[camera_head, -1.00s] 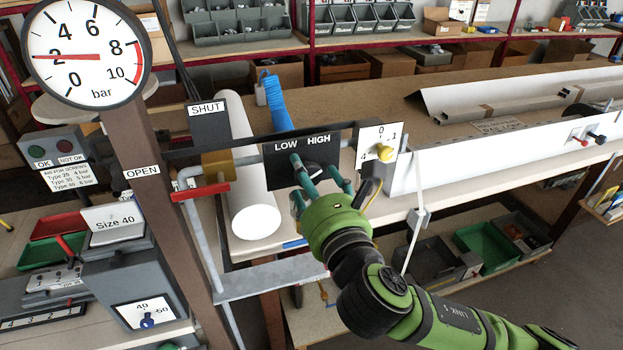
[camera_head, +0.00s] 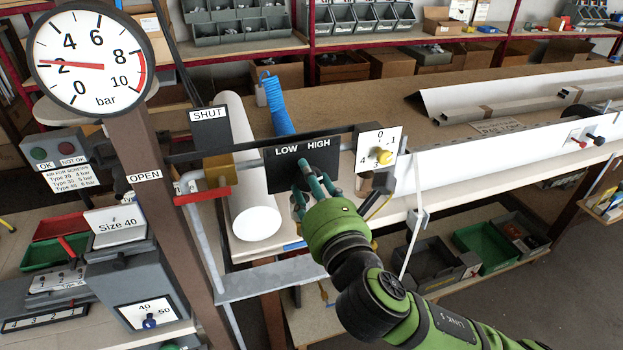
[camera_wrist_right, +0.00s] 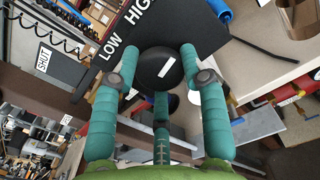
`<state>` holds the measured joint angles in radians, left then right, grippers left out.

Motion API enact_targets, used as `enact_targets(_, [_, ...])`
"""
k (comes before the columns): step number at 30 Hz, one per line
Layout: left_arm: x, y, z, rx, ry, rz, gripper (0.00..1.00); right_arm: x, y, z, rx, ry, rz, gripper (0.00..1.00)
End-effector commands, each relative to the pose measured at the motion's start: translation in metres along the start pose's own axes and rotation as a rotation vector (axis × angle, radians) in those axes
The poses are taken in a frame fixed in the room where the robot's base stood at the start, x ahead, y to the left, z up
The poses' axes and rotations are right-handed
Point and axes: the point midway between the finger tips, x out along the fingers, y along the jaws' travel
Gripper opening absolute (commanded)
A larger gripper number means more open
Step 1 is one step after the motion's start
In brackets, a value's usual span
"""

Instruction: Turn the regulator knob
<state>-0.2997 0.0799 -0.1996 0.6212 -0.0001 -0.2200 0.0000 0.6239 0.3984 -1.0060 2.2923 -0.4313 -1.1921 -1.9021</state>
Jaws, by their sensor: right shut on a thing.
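The regulator knob (camera_wrist_right: 150,72) is round and black with a white mark, and sits on the black LOW/HIGH panel (camera_head: 285,153). My right gripper (camera_head: 307,180) is shut on the knob; in the right wrist view its teal fingers (camera_wrist_right: 160,80) stand on both sides of it, with a third finger below. In the head view the fingers hide most of the knob. The pressure gauge (camera_head: 100,85) at upper left has its red needle near 2 bar. My left gripper is not in view.
Close right of the panel is a white dial plate with a yellow knob (camera_head: 384,157). A red lever (camera_head: 202,195) and grey pipe are to the left. A small box with green and red buttons (camera_head: 52,150) is at far left.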

Motion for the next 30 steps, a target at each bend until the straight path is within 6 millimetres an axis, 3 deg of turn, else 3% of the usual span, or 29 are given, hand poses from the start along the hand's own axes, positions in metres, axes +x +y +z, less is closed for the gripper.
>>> enact_targets(30, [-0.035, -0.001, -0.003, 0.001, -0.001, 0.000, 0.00, -0.001, 0.004, -0.007, 0.973, 0.022, -0.010, 0.11])
